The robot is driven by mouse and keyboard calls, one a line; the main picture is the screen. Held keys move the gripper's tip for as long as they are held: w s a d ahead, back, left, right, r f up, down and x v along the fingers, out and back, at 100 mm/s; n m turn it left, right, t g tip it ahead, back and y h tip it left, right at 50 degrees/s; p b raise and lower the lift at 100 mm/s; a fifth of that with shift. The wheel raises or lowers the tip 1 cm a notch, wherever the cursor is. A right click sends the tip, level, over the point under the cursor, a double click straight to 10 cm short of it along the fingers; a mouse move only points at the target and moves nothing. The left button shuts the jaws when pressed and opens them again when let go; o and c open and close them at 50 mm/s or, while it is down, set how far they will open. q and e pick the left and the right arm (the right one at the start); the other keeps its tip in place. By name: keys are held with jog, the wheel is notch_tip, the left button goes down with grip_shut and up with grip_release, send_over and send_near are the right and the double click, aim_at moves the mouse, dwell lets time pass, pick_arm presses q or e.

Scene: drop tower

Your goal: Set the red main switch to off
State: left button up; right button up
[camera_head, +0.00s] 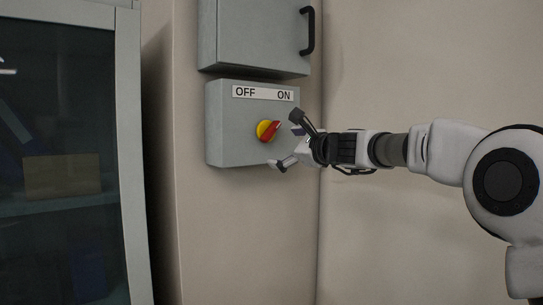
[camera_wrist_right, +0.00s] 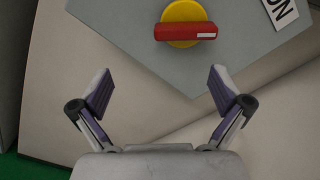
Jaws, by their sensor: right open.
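The red main switch (camera_head: 270,131) is a red handle on a yellow round base, on the front of a grey box below a label reading OFF at left and ON at right. Its handle tilts up to the right, toward ON. In the right wrist view the red handle (camera_wrist_right: 186,32) lies across the yellow disc (camera_wrist_right: 184,12), ahead of the fingers. My right gripper (camera_head: 282,140) is open and empty, just right of the switch in the head view; in the wrist view its fingertips (camera_wrist_right: 160,85) are spread apart, with no contact visible. My left gripper is not in view.
The grey switch box (camera_head: 227,130) is mounted on a beige wall. Above it is a grey cabinet (camera_head: 250,35) with a black handle (camera_head: 308,30). At left stands a glass-fronted cabinet (camera_head: 128,150) with shelves. The wall below the box is clear.

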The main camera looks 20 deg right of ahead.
aim_at(274, 132)
notch_tip(274, 132, up, 4)
jog(key=s+r, duration=0.1)
jog(key=s, duration=0.1)
jog(key=shift+t, duration=0.3)
jog(key=p+x, duration=0.1)
jog(key=x, duration=0.1)
jog(key=p+x, duration=0.2)
jog(key=x, duration=0.1)
jog(key=f+p+x, duration=0.1)
jog(key=p+x, duration=0.1)
jog(key=x, duration=0.1)
jog(key=shift+w+d, duration=0.15)
jog(key=shift+d, duration=0.2)
jog(key=shift+d+f, duration=0.2)
jog(key=shift+d, duration=0.05)
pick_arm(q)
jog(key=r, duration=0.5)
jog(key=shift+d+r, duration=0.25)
pick_arm(e)
jog(key=shift+w+a, duration=0.1)
jog(key=c, duration=1.2)
